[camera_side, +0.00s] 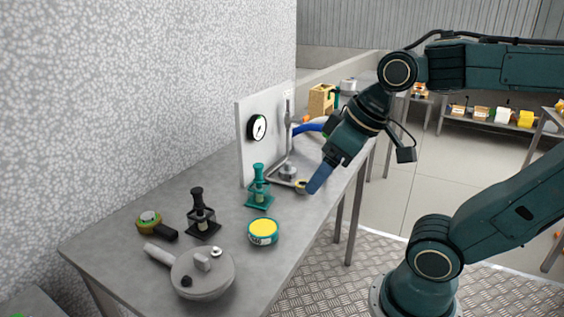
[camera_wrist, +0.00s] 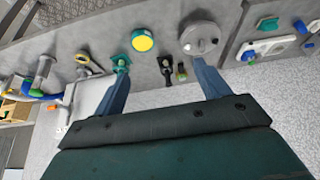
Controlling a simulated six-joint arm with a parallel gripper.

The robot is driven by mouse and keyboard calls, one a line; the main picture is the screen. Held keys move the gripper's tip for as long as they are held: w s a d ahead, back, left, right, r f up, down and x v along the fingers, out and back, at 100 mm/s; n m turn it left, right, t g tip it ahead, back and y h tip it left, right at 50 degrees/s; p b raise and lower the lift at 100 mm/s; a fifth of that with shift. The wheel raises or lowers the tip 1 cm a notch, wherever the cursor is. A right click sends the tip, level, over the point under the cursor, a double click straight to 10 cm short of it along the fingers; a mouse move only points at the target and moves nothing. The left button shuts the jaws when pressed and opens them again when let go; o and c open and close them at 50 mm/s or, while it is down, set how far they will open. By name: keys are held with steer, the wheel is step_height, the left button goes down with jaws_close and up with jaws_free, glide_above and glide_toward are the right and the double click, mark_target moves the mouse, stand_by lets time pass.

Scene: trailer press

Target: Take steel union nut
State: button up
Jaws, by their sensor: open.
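I cannot identify the steel union nut for certain. A small pale steel ring (camera_side: 215,252) sits on top of the grey round-bodied tool with a handle (camera_side: 203,275) at the near end of the bench; that tool also shows in the wrist view (camera_wrist: 200,38). A small yellowish ring-shaped part (camera_side: 301,186) lies on the bench close to my fingertips in the side view. My gripper (camera_side: 317,180) is over the bench's right edge, pointing down and left. In the wrist view its two blue fingers (camera_wrist: 160,68) are wide apart, with nothing held between them.
On the bench (camera_side: 120,245) stand a teal press (camera_side: 259,190), a black press (camera_side: 201,217), a yellow-topped tin (camera_side: 263,231) and a green-yellow part with a black handle (camera_side: 150,222). A white panel with a gauge (camera_side: 257,128) stands behind. The bench's front edge is mostly clear.

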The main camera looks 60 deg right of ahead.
steer(key=w+d+f, duration=0.1)
steer(key=w+d, duration=1.5)
steer(key=w, duration=0.3)
steer(key=t, duration=0.1)
glide_toward(287, 163)
steer(key=r, duration=0.2)
steer(key=shift+s+d+f, duration=0.2)
steer(key=shift+s, duration=0.2)
steer(key=shift+f, duration=0.1)
steer(key=x, duration=0.8)
steer(key=shift+w+f, duration=0.15)
